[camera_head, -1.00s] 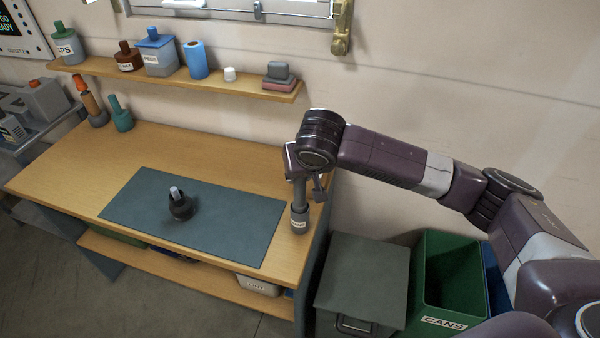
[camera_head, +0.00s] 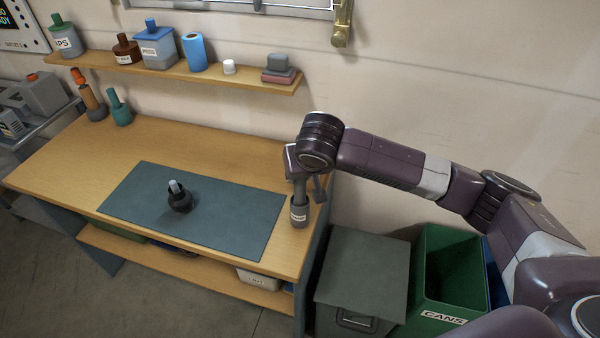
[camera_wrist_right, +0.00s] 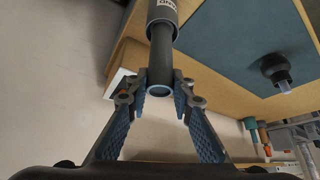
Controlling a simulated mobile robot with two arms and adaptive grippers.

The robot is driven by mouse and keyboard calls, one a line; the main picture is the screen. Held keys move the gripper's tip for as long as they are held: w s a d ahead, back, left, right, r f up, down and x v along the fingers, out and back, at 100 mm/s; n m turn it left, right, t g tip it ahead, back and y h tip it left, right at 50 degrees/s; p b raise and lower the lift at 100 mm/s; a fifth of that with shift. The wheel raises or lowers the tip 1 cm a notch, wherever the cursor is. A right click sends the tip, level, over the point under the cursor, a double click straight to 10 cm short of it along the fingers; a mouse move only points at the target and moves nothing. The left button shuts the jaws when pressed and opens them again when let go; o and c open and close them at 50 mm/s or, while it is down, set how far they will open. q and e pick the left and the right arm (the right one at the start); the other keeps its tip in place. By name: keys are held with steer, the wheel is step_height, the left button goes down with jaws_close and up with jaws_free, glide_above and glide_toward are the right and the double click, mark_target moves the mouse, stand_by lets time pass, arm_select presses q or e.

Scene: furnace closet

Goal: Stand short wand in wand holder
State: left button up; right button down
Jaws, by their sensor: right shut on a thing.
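The short wand (camera_head: 299,187), a dark grey tube, stands about upright at the right end of the workbench. Its lower end is inside the wand holder (camera_head: 299,213), a small grey cup with a white label. In the right wrist view the wand (camera_wrist_right: 161,55) runs from the labelled holder (camera_wrist_right: 162,10) to an open, blue-rimmed end between my fingers. My right gripper (camera_wrist_right: 162,84) is shut on the wand near that end. In the head view the gripper (camera_head: 303,170) is mostly hidden by its own wrist. How deep the wand sits is hidden. My left gripper is not in view.
A dark round piece with a pale tip (camera_head: 179,197) stands on the blue-grey mat (camera_head: 240,220). Two bottles (camera_head: 120,110) stand at the bench's back left. A wall shelf (camera_head: 180,82) holds containers. A grey bin (camera_head: 362,280) and green cans bin (camera_head: 455,275) stand right of the bench.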

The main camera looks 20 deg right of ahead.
steer(key=shift+f+b, duration=0.35)
steer(key=shift+f, duration=0.7)
steer(key=c, duration=1.6)
jaws_free()
steer(key=shift+r, duration=0.1)
steer(key=v, duration=1.2)
steer(key=shift+a, duration=0.1)
